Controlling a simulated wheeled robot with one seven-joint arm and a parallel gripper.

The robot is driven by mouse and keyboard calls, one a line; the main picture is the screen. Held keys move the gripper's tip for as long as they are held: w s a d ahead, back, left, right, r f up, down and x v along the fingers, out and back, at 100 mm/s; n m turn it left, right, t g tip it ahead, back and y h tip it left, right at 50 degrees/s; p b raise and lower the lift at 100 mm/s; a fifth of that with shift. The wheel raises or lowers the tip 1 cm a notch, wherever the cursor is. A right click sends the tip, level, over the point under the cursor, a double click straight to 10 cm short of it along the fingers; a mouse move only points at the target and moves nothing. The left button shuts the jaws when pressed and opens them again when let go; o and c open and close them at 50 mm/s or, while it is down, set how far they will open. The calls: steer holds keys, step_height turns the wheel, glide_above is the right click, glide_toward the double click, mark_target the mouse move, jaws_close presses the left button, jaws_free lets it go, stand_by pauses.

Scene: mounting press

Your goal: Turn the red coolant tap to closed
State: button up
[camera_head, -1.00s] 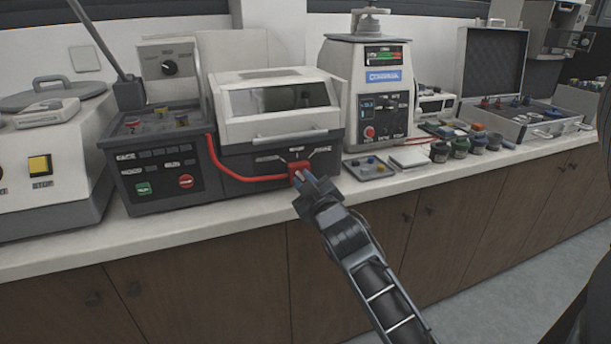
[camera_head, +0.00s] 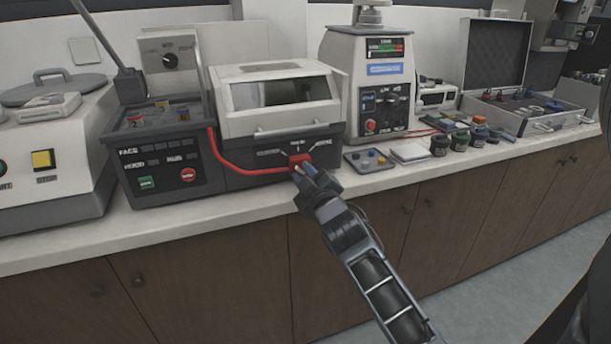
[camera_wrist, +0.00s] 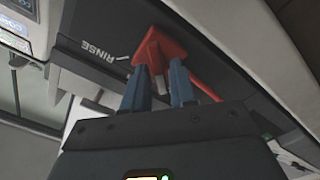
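The red coolant tap (camera_head: 299,159) sits on the dark front of the machine with the clear-windowed white hood (camera_head: 278,95). It also shows in the wrist view (camera_wrist: 160,46), next to a printed "RINSE" label. My gripper (camera_head: 304,169) is right in front of the tap, partly covering it. In the wrist view my two blue fingers (camera_wrist: 161,68) stand apart, with their tips at the tap's near edge. A small silver stem shows between them, with gaps beside it. I cannot tell whether a finger touches the tap.
A red hose (camera_head: 245,169) runs left from the tap along the machine's front. Several jars (camera_head: 460,142) and an open case (camera_head: 540,118) stand farther right. The space before the counter is free.

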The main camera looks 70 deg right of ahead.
steer(key=shift+o, duration=1.2)
steer(key=b+v, duration=0.2)
steer(key=v, duration=0.6)
